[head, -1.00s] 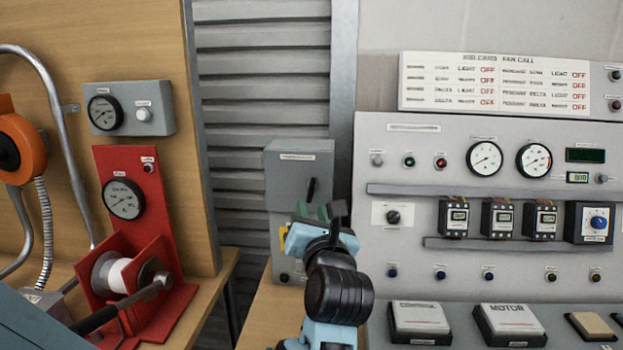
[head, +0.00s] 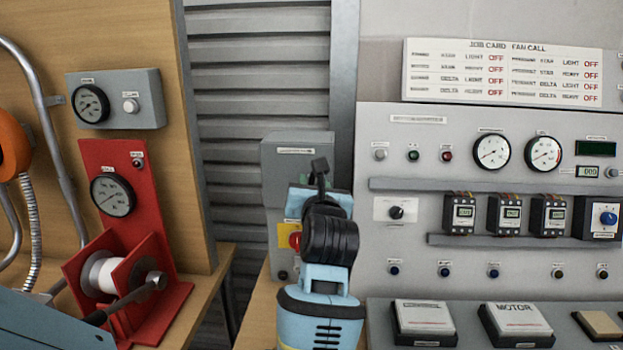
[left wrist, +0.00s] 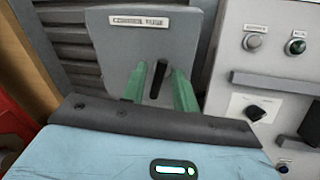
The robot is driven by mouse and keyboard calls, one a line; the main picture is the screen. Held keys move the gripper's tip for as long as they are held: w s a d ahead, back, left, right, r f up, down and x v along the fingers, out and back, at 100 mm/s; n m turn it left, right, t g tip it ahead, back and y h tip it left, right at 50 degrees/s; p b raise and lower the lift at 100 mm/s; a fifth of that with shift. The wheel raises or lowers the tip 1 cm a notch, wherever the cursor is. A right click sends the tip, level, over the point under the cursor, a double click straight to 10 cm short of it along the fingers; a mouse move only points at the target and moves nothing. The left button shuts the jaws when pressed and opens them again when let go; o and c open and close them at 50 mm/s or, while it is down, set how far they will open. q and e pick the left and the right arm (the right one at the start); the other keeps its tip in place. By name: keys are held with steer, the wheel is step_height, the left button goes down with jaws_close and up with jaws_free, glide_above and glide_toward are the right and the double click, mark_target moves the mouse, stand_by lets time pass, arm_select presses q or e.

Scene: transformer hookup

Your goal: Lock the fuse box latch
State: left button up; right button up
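The grey fuse box (head: 283,160) stands behind my left gripper (head: 322,194), right of the shutters' middle in the head view. Its labelled front (left wrist: 120,48) fills the upper middle of the left wrist view. The black latch handle (left wrist: 158,80) stands upright on that front. My left gripper's green fingers (left wrist: 159,76) are on either side of the handle, with a gap at least on the left, so it is open. I cannot tell whether the right finger touches the handle. My right gripper is not in view.
A grey control panel (head: 430,150) with gauges and switches stands close on the right. A red stand (head: 115,180) with a spool is at the left. A red knob on yellow (head: 294,239) shows low on the box. A gap separates the wooden benches.

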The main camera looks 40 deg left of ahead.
arm_select(q)
steer(key=shift+x, duration=1.3)
steer(key=shift+c, duration=0.4)
jaws_close()
steer(key=shift+s+r+n+h+p, duration=0.15)
steer(key=shift+r+n+h+p, duration=0.15)
steer(key=shift+n+p, duration=0.5)
steer(key=shift+a+f+n, duration=0.1)
steer(key=shift+f+n, duration=0.15)
steer(key=shift+n, duration=0.15)
steer(key=shift+o, duration=0.4)
jaws_free()
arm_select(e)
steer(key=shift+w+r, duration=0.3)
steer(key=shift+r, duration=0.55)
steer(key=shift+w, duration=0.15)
